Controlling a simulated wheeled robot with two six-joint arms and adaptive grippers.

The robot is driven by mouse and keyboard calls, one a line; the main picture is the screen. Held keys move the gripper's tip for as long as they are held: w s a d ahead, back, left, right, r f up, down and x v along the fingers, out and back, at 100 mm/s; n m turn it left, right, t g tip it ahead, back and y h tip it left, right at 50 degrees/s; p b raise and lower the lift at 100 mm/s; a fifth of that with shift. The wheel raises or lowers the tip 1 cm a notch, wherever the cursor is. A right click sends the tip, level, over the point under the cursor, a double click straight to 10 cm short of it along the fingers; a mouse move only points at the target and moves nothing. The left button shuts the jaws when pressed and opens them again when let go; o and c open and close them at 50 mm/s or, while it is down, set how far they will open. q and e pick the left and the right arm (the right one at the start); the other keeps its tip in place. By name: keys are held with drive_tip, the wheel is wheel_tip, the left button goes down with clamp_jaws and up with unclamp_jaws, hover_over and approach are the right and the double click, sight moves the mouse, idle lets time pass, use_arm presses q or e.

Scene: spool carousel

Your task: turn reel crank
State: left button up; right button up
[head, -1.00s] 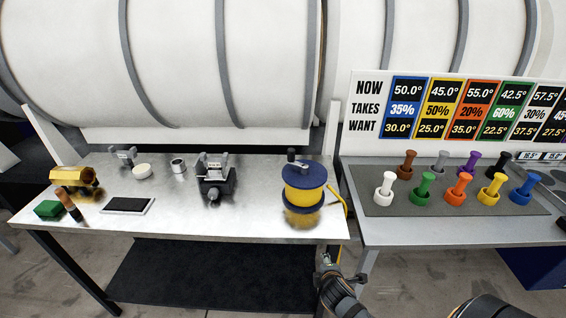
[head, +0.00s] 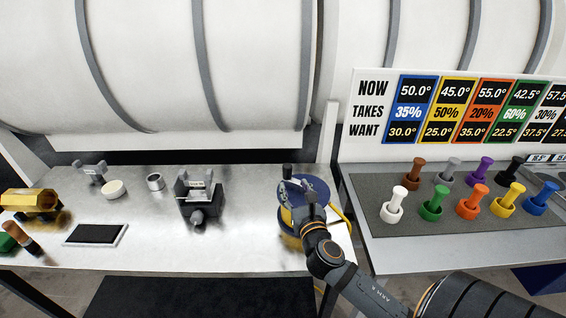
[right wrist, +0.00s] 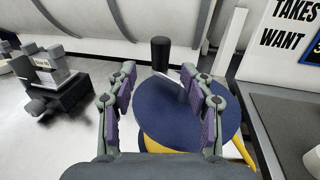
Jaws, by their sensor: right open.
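The reel (head: 318,186) stands at the right end of the metal table, with a dark blue top disc and yellow winding below. Its crank knob (head: 288,170) is black and upright on the disc's far left side. My right gripper (head: 297,190) is over the reel and hides part of it. In the right wrist view my right gripper (right wrist: 158,82) is open and empty, its two purple-padded fingers apart. The black knob (right wrist: 160,52) shows beyond and between the fingertips, with a pale crank arm beside it. The blue disc (right wrist: 165,118) lies below the fingers. My left gripper is out of view.
A dark clamp-like fixture (head: 197,200) stands left of the reel. A tablet (head: 96,234), a white round dish (head: 112,189) and a brass item (head: 28,203) are farther left. A grey mat (head: 380,214) with several coloured pegs lies to the right. A yellow hose runs beside the reel.

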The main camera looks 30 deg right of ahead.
sight(289, 172)
drive_tip(key=shift+w+r, duration=0.15)
drive_tip(key=shift+r, duration=0.25)
drive_tip(key=p+x, duration=0.2)
drive_tip(key=x, duration=0.3)
drive_tip(key=shift+d, duration=0.1)
drive_tip(key=x, duration=0.4)
drive_tip(key=shift+f, duration=0.2)
drive_tip(key=shift+c, duration=0.3)
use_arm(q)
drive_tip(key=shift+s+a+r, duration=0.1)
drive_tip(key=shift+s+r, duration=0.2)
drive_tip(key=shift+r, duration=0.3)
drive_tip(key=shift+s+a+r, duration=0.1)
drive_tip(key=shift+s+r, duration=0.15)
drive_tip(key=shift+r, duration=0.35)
use_arm(e)
clamp_jaws()
